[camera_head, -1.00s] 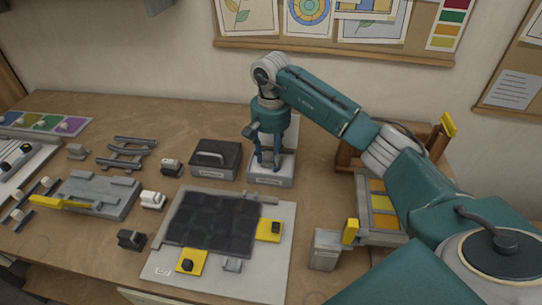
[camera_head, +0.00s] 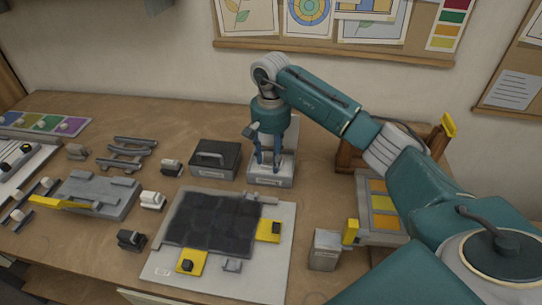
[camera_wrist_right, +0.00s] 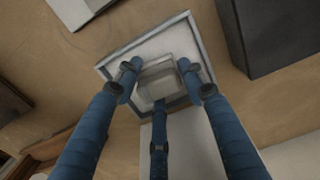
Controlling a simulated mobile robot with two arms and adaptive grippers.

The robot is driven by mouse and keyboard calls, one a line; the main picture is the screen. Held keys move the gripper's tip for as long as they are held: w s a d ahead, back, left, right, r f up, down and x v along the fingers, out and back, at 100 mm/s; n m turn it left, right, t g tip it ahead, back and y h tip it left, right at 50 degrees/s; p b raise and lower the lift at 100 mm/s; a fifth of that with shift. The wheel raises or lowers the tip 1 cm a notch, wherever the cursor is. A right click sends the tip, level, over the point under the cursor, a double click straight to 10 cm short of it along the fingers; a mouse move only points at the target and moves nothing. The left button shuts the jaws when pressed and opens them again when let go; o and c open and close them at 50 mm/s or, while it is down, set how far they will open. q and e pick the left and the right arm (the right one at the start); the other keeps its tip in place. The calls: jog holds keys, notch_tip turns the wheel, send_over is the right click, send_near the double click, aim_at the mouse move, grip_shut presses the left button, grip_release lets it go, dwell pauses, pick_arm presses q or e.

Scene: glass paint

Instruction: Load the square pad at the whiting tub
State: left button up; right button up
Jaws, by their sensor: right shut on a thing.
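The whiting tub (camera_head: 270,181) is a shallow, light grey square tray with a label, in the middle of the bench in the head view. My right gripper (camera_head: 268,166) points down over it. In the right wrist view, its three blue fingers (camera_wrist_right: 158,88) are shut around the grey square pad (camera_wrist_right: 158,72). The pad is over the white floor of the tub (camera_wrist_right: 107,68); I cannot tell whether it touches. In the head view the fingers mostly hide the pad. My left gripper is not in view.
A dark box with a handle (camera_head: 215,160) stands close left of the tub. In front lies a dark glass panel (camera_head: 215,222) on a white board with yellow clamps (camera_head: 269,231). A rack of coloured panels (camera_head: 383,202) stands to the right. Several small blocks and fixtures lie left.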

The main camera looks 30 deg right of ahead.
aim_at(271, 154)
jog(key=shift+r+p, duration=1.85)
jog(key=shift+r, duration=1.65)
jog(key=shift+c, duration=0.2)
